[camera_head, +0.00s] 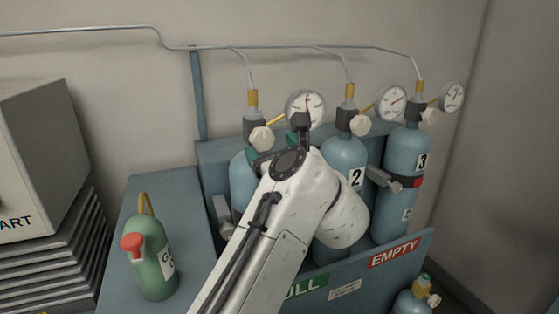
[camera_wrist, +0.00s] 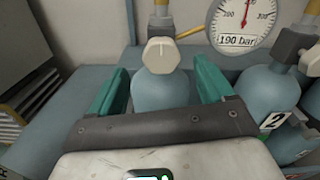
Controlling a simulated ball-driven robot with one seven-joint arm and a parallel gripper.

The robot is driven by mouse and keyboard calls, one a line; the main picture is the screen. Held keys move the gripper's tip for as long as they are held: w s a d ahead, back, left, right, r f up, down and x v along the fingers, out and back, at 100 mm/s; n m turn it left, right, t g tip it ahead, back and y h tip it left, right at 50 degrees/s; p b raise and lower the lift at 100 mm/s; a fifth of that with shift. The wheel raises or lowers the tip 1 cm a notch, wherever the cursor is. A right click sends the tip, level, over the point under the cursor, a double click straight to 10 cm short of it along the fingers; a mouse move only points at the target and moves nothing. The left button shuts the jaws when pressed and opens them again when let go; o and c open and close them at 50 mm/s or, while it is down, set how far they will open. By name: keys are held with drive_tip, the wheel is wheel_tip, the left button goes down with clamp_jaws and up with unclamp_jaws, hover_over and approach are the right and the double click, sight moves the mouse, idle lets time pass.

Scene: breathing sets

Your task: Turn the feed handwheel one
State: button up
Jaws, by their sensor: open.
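The leftmost blue cylinder (camera_head: 240,182) stands in the rack, its number hidden behind my arm. Its pale, knob-like handwheel (camera_head: 261,138) sits on the dark valve block under a brass fitting. In the wrist view the handwheel (camera_wrist: 161,53) is upper centre, beyond my gripper. My gripper (camera_wrist: 160,68) has its two green fingers spread, one to each side of the handwheel in the picture. No contact shows. In the head view my gripper (camera_head: 275,147) is just by this cylinder's top, partly hidden by my own wrist.
A gauge (camera_wrist: 240,22) marked 190 bar is close at the right. Cylinders 2 (camera_head: 345,155) and 3 (camera_head: 405,150) stand to the right with their own handwheels and gauges. A green bottle (camera_head: 153,255) with a red top stands on the left bench. A pipe runs along the wall.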

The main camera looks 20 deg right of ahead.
drive_tip(key=shift+s, duration=1.95)
